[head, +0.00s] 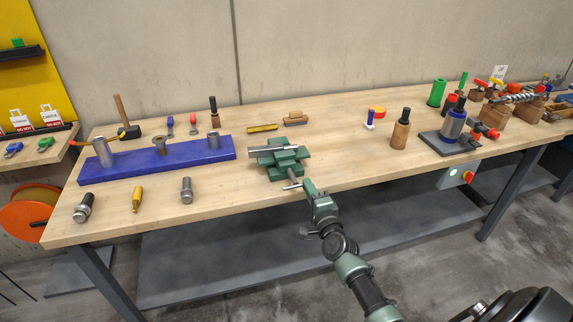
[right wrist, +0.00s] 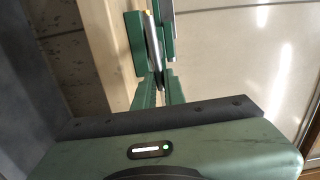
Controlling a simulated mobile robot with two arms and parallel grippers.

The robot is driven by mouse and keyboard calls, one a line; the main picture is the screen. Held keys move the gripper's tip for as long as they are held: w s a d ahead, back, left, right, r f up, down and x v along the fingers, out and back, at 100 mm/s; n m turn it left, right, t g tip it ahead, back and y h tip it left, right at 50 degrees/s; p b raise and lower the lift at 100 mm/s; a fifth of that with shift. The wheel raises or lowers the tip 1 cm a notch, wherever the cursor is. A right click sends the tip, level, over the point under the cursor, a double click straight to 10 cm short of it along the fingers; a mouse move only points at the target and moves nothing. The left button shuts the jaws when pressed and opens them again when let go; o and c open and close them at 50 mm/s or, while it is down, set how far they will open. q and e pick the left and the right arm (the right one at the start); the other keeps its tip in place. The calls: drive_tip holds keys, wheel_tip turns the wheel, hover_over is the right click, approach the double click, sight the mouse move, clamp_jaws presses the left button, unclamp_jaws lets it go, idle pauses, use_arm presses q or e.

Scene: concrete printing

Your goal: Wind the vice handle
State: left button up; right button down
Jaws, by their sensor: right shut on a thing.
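A green vice (head: 278,158) with grey metal jaws stands on the wooden workbench near its front edge, left of the middle. Its thin metal handle (head: 292,186) sticks out at the front, low down. My right gripper (head: 306,186) is at the bench's front edge, shut on the handle. In the right wrist view the green fingers of my right gripper (right wrist: 160,90) close together around a thin part, in front of the green vice (right wrist: 135,42). The fingers hide most of the handle there. My left gripper is in neither view.
A blue rack (head: 190,157) with metal parts lies left of the vice. A brown bottle-like tool (head: 400,130) and a blue cylinder on a dark base (head: 452,128) stand to the right. The wooden bench (head: 345,160) is clear just right of the vice.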

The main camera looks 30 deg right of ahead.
drive_tip(key=m+b, duration=0.1)
drive_tip(key=m, duration=0.1)
drive_tip(key=f+m+b, duration=0.1)
drive_tip(key=m, duration=0.1)
drive_tip(key=shift+a+f, duration=0.1)
drive_tip(key=shift+a, duration=0.05)
drive_tip(key=shift+m, duration=0.3)
drive_tip(key=m, duration=0.1)
drive_tip(key=m+b, duration=0.1)
drive_tip(key=m, duration=0.1)
drive_tip(key=f+m, duration=0.1)
drive_tip(key=shift+w+a, duration=0.1)
drive_tip(key=shift+a, duration=0.25)
